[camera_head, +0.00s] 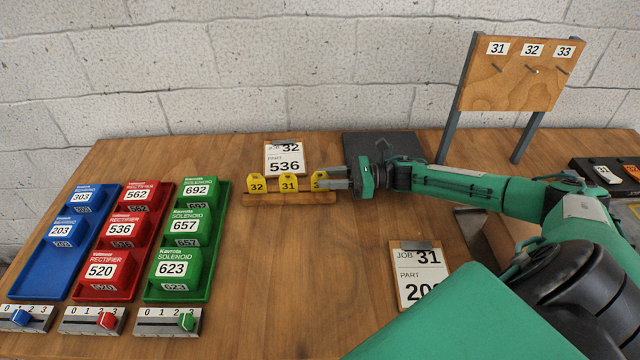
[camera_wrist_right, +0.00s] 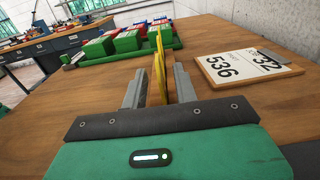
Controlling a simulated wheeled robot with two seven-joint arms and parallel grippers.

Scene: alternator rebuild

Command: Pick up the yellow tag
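Three yellow tags stand in a row on a low wooden rack (camera_head: 290,198) in the head view. The left one reads 32 (camera_head: 257,184) and the middle one reads 31 (camera_head: 288,184). The right tag (camera_head: 317,181) shows only a 3; the rest is hidden by my right gripper (camera_head: 336,178). That gripper comes in from the right, level with the rack, its fingertips at this tag. In the right wrist view its two fingers (camera_wrist_right: 158,88) are apart, with yellow tags (camera_wrist_right: 160,65) edge-on between them. Contact is not visible. My left gripper is out of view.
A job 32 card (camera_head: 284,158) is behind the rack; a job 31 card (camera_head: 417,275) is at front right. Blue, red and green trays (camera_head: 150,297) of boxes are at left. A board with hooks (camera_head: 515,85) stands at back right. The table's middle is clear.

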